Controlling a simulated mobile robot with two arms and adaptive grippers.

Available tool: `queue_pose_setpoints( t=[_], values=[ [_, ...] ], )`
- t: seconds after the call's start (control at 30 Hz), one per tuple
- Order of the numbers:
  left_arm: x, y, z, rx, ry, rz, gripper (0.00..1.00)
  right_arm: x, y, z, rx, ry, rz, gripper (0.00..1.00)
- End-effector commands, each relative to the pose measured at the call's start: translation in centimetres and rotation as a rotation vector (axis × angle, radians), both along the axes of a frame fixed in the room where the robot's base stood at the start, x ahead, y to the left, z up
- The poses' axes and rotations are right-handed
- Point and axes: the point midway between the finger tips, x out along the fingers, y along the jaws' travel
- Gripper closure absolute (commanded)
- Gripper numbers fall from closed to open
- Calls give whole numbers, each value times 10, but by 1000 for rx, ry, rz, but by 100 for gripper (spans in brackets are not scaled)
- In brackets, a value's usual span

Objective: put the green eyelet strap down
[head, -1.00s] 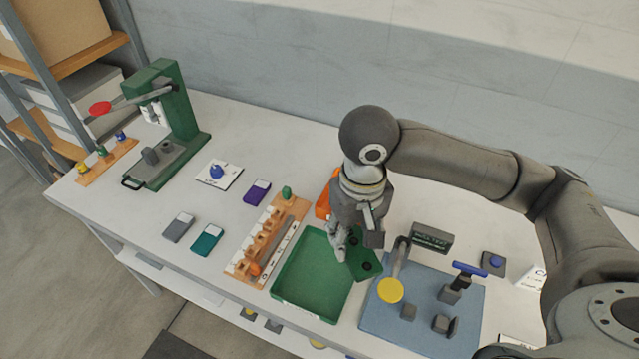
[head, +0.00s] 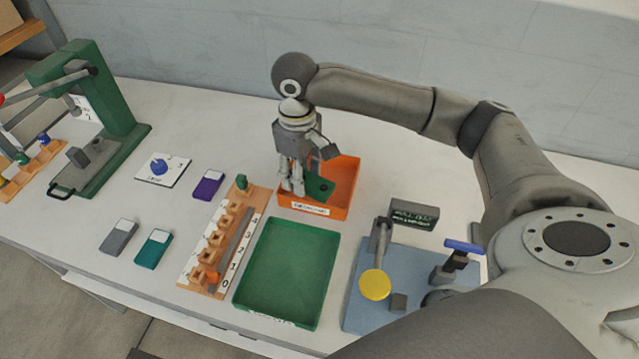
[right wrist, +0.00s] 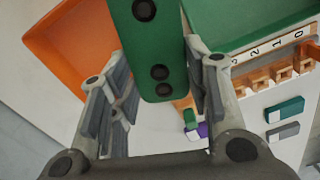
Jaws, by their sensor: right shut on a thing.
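The green eyelet strap (head: 319,188) is a flat green piece with dark round holes. It also shows large in the right wrist view (right wrist: 158,48), where several dark holes are visible. My right gripper (head: 301,187) is shut on the strap, and in the right wrist view its fingers (right wrist: 155,75) lie on both sides of it. The strap is over the orange tray (head: 343,205) in the head view; I cannot tell whether it touches the tray floor. My left gripper is out of view.
The empty green tray (head: 288,268) lies in front of the orange one. Left of it is a wooden numbered rack (head: 207,262). A blue mat with tools (head: 360,318) is at right. A green press (head: 115,105) stands at the far left.

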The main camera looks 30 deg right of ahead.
Motion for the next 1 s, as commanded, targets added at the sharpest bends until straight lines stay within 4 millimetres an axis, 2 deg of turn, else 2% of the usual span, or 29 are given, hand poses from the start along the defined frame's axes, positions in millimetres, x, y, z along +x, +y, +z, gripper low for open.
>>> queue_pose_setpoints(
  t=[0.1,0.2,0.4,0.47,0.7,1.0],
  values=[
    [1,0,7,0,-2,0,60,25,-25,0,-4,-7,96,79],
    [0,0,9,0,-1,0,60,39,-42,-2,-8,-13,171,79],
    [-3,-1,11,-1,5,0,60,53,-62,-5,-14,-20,255,79],
    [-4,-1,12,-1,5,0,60,54,-63,-11,-14,-20,266,79],
    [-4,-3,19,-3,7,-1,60,54,-64,-53,-16,-19,271,79],
    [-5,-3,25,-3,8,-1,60,54,-63,-89,-15,-19,270,79]
  ],
)
